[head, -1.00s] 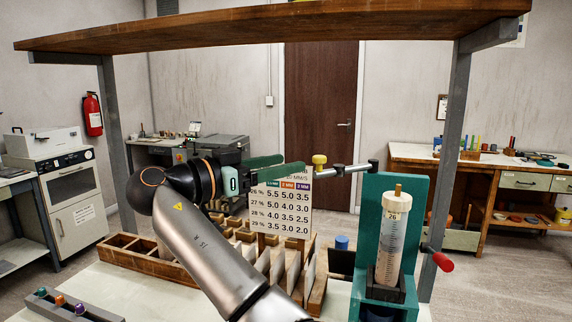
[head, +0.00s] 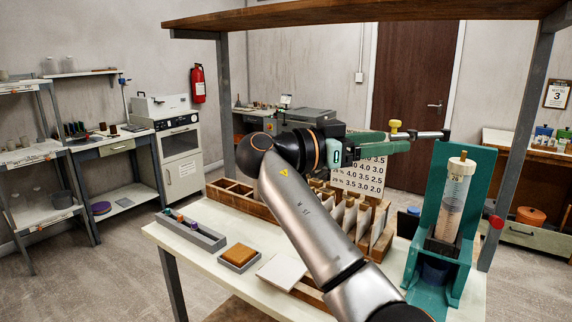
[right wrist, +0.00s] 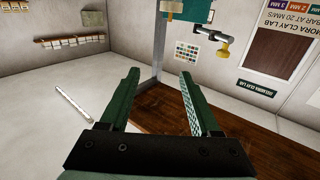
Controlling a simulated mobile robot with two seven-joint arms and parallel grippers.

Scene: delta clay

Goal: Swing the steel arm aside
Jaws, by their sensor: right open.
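The steel arm (head: 430,134) is a thin silver bar with a yellow knob (head: 395,125) at its left end. It reaches out level to the left from the top of a teal stand (head: 483,190), which holds a clear tube of pale material. My right gripper (head: 397,141) has green fingers and is open and empty. In the head view its fingertips overlap the area just below the knob. In the right wrist view the gripper (right wrist: 160,85) shows its fingers spread, with the knob (right wrist: 226,48) beyond and right of them, apart. My left gripper is out of view.
A chart board (head: 358,178) and upright slats (head: 350,215) stand behind and below my right arm. A grey tray (head: 190,232), a brown block (head: 240,255) and a white tile (head: 281,272) lie on the worktable. A wooden shelf (head: 350,12) hangs overhead.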

